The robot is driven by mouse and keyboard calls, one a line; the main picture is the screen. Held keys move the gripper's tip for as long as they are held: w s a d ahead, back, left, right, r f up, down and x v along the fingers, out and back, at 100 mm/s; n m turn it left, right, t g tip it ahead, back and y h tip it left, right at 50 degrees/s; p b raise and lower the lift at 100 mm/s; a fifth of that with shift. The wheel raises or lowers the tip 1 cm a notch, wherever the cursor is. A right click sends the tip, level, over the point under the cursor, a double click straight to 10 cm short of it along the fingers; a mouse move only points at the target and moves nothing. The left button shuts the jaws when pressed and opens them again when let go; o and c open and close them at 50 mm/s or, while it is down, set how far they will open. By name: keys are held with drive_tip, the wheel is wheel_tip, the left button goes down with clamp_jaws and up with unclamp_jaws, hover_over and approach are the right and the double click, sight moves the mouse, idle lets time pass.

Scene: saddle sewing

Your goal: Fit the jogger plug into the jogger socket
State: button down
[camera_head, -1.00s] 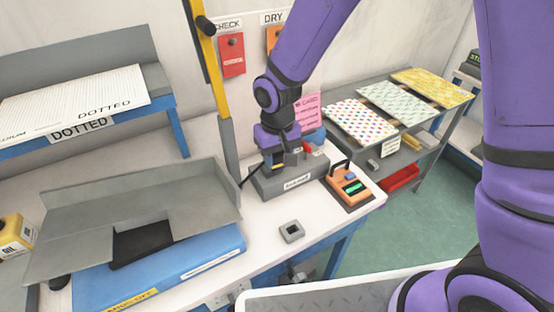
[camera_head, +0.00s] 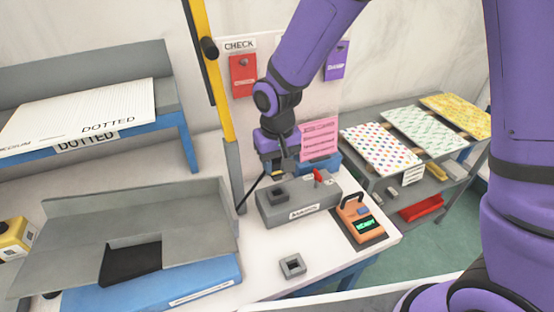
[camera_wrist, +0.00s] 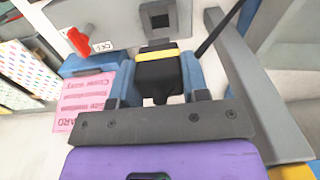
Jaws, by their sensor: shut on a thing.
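The jogger plug is a black block with a yellow band (camera_wrist: 158,72), held between the blue fingers of my gripper (camera_wrist: 159,86) in the wrist view. The jogger socket, a dark square opening (camera_wrist: 161,20) in a grey box, lies just beyond the plug, apart from it. In the head view the socket (camera_head: 279,194) is open on the left part of the box (camera_head: 300,208). My gripper (camera_head: 275,172) is above and behind the box's left end. The plug is small and partly hidden there. A dark cable runs beside it.
A red switch (camera_head: 318,175) stands up from the box. An orange device (camera_head: 362,219) with a green display sits to the right. A small grey square piece (camera_head: 292,265) lies in front. A yellow-and-grey post (camera_head: 228,120) stands close to the left.

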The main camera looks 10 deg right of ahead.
sight(277, 178)
drive_tip(key=shift+f, duration=2.15)
drive_tip(key=shift+s+f, duration=0.1)
drive_tip(key=shift+f, duration=1.3)
drive_tip(key=c, duration=0.5)
unclamp_jaws()
drive_tip(key=shift+c, duration=0.2)
drive_tip(key=shift+r, duration=0.1)
wheel_tip(277, 178, up, 11)
drive_tip(key=shift+f, duration=0.15)
